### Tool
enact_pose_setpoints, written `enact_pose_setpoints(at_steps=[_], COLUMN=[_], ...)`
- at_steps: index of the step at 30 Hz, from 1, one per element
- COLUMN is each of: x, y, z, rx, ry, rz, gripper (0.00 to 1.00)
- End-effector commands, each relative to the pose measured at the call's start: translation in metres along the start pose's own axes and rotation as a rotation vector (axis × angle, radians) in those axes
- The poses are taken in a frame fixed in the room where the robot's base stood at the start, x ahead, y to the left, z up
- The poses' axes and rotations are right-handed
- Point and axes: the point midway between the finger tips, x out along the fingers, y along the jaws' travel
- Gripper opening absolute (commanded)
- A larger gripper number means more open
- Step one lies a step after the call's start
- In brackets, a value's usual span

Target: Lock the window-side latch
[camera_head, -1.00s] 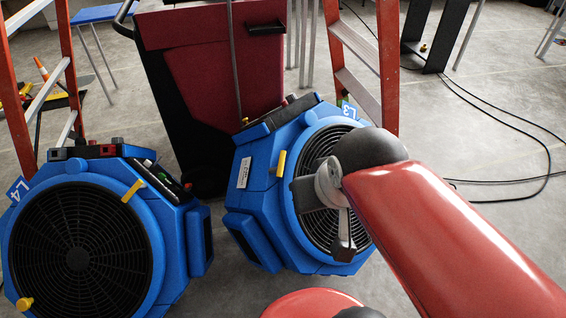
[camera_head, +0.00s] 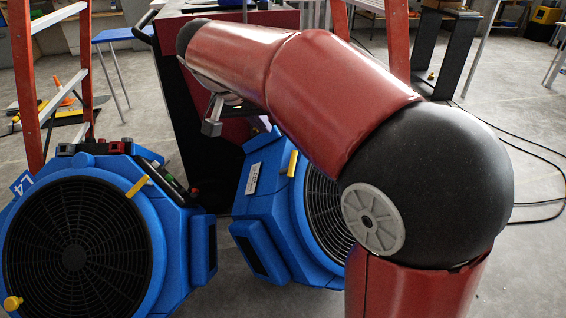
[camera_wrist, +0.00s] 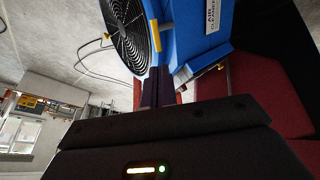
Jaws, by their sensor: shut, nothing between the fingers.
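Two blue fan units stand on the floor. The left one, L4 (camera_head: 205,250), has a yellow tab (camera_head: 137,187) on its upper right edge and a yellow knob (camera_head: 12,303) at lower left. The right one (camera_head: 262,205) has a yellow tab (camera_head: 292,163) beside its grille and is partly hidden by my arm. In the wrist view a blue unit (camera_wrist: 205,45) shows a yellow tab (camera_wrist: 155,36) just beyond my fingertips and a yellow knob (camera_wrist: 107,36). My gripper (camera_wrist: 158,88) is shut and empty; contact is unclear. I cannot tell which latch is window-side.
A red and black cart (camera_head: 190,110) stands behind the units. An orange ladder (camera_head: 28,90) stands at left, another (camera_head: 396,40) behind my arm. Black cables (camera_head: 540,150) lie at right. The wrist view shows a window (camera_wrist: 18,133).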

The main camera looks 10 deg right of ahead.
Motion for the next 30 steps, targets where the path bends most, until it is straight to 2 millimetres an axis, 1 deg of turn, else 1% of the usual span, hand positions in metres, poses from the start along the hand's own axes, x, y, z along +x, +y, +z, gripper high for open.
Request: enact_pose_setpoints(at_steps=[1,3,6,16,19,23,30], x=[0.005,0.006,0.006,0.006,0.01,0.026,0.077], y=[-0.01,-0.017,-0.022,-0.022,-0.022,-0.021,-0.019], z=[-0.002,-0.005,-0.008,-0.009,-0.009,-0.008,-0.009], rx=[0.014,0.033,0.05,0.053,0.052,0.052,0.053], ry=[0.007,0.015,0.023,0.024,0.023,0.021,0.02], rz=[0.011,0.025,0.033,0.035,0.036,0.038,0.039], gripper=[0.0,0.0,0.0,0.0,0.0,0.0,0.0])
